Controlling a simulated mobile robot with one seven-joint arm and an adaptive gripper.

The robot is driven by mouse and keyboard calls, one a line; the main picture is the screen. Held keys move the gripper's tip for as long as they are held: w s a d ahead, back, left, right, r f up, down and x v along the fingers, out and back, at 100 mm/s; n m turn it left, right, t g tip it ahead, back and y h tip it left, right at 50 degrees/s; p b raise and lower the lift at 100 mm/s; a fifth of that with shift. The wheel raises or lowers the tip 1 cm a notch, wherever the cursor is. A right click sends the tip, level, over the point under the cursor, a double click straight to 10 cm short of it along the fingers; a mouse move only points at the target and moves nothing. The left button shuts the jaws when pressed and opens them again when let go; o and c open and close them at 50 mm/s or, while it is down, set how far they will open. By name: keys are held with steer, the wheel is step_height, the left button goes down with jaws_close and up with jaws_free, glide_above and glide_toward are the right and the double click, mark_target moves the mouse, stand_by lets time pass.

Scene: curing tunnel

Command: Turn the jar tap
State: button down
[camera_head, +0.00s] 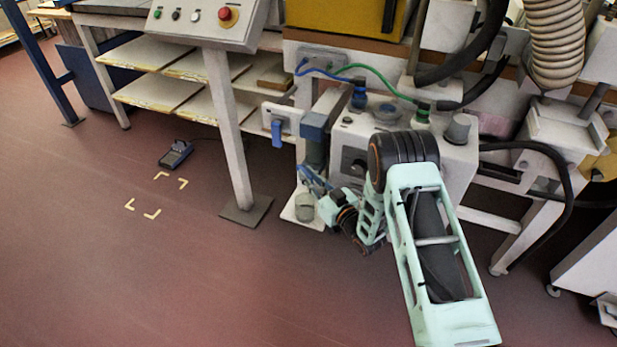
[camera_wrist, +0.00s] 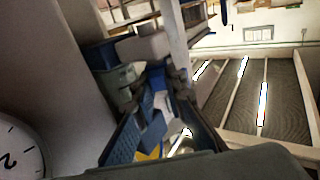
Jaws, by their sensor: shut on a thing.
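A small grey jar (camera_head: 304,208) stands on a white ledge (camera_head: 290,214) low on the machine's left side. My gripper (camera_head: 308,178) is just above the jar, beside the column under the blue-topped filter unit (camera_head: 314,127). In the wrist view, my gripper (camera_wrist: 165,92) has blue-padded fingers closed in on a small blue and pale part (camera_wrist: 153,128), which seems to be the jar tap. The fingers and wrist hide most of the tap, and I cannot tell the angle of its handle.
A white plate with a blue lever (camera_head: 277,132) is to the upper left. The machine box (camera_head: 455,160) with hoses is close on the right. A support leg (camera_head: 229,130) stands left.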

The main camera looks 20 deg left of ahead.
steer(key=c, duration=2)
jaws_free()
steer(key=shift+o, duration=0.2)
steer(key=shift+t, duration=0.3)
